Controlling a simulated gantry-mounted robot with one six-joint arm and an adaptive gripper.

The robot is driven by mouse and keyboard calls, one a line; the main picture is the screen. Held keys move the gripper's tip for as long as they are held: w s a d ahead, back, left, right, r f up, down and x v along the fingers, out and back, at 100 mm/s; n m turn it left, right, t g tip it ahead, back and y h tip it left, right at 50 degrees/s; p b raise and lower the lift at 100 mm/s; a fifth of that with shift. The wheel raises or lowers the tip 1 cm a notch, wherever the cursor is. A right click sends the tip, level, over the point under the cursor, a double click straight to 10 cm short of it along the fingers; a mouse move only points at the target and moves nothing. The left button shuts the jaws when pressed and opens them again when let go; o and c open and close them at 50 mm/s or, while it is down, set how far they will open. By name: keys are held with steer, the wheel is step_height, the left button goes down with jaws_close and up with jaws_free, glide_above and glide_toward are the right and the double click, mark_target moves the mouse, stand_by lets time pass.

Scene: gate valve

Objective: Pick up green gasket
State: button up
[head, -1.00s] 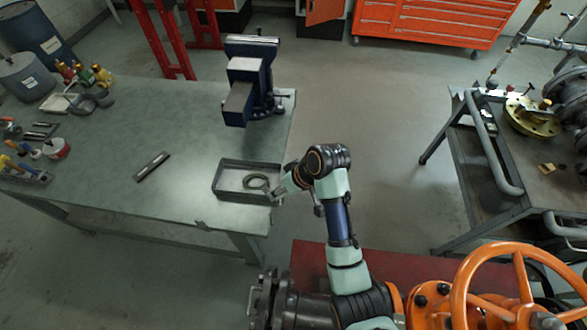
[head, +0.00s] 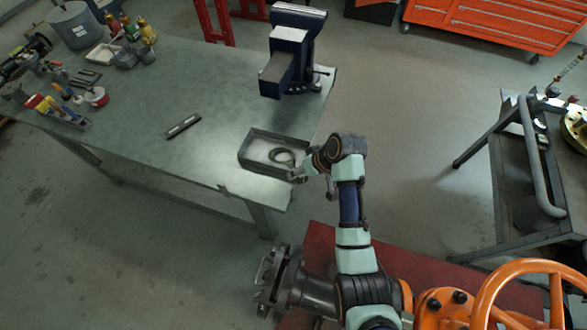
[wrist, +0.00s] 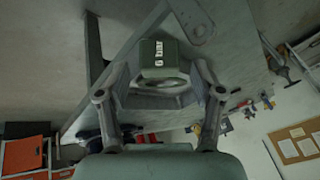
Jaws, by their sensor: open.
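The green gasket (head: 282,157) is a dark green ring lying flat in a shallow grey tray (head: 246,160) at the bench's front right corner. My gripper (head: 299,173) is at the tray's right front edge, just right of the gasket, and is small in the head view. In the wrist view my gripper (wrist: 160,85) has its fingers spread apart. Between them shows a green tab marked "6 bar" (wrist: 160,60) with a curved ring edge below it. I cannot tell whether the fingers touch it.
The tray stands on a grey-green bench (head: 195,85). A blue vise (head: 290,55) stands behind the tray, and a dark bar (head: 183,126) lies left of it. Hand tools (head: 62,105) are at the far left. An orange handwheel (head: 525,290) is at the lower right.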

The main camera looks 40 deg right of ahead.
steer(key=shift+c, duration=0.2)
jaws_close()
